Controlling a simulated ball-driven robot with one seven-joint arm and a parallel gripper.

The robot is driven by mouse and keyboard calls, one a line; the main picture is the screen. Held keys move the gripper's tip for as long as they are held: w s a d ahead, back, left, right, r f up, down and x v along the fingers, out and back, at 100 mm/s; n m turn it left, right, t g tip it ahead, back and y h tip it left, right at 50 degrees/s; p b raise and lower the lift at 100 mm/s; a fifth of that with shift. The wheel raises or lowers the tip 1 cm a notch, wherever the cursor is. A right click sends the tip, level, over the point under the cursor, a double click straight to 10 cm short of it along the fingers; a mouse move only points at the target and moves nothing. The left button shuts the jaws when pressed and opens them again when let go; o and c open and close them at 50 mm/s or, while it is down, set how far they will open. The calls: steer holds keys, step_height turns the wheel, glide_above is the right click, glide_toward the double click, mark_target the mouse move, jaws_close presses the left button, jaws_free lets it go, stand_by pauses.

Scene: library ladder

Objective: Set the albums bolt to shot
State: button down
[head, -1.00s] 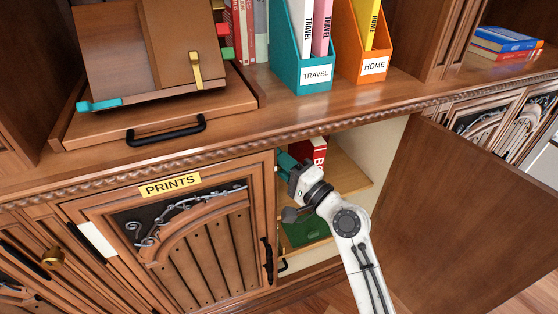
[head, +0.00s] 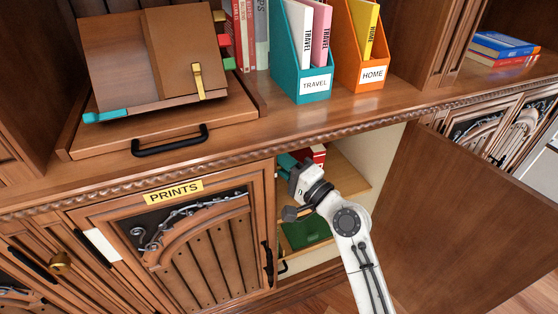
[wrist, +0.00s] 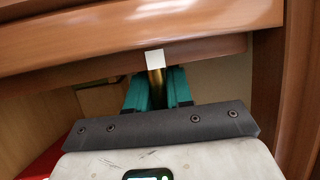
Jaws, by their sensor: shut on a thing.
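My gripper (head: 288,163) reaches into the open cupboard to the right of the PRINTS door, just under the counter edge. In the wrist view its two teal fingers (wrist: 157,88) are shut on an upright brass piece (wrist: 157,92), which looks like the albums bolt. A small white square (wrist: 154,60) sits at its top, against the wooden rail above. The bolt is hidden in the head view, and no albums label is readable. I cannot tell the bolt's position from these frames.
The PRINTS door (head: 205,240) is closed on the left. A large door (head: 460,220) stands open on the right. Inside are a shelf (head: 350,178), a red book (head: 317,153) and a green item (head: 305,233). A wooden rail (wrist: 130,38) runs close above the fingers.

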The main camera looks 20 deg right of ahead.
steer(key=shift+r, duration=0.35)
steer(key=c, duration=1.1)
jaws_free()
steer(key=shift+f, duration=0.1)
steer(key=v, duration=1)
steer(key=shift+s+d, duration=0.2)
steer(key=shift+s, duration=0.1)
steer(key=shift+f, duration=0.1)
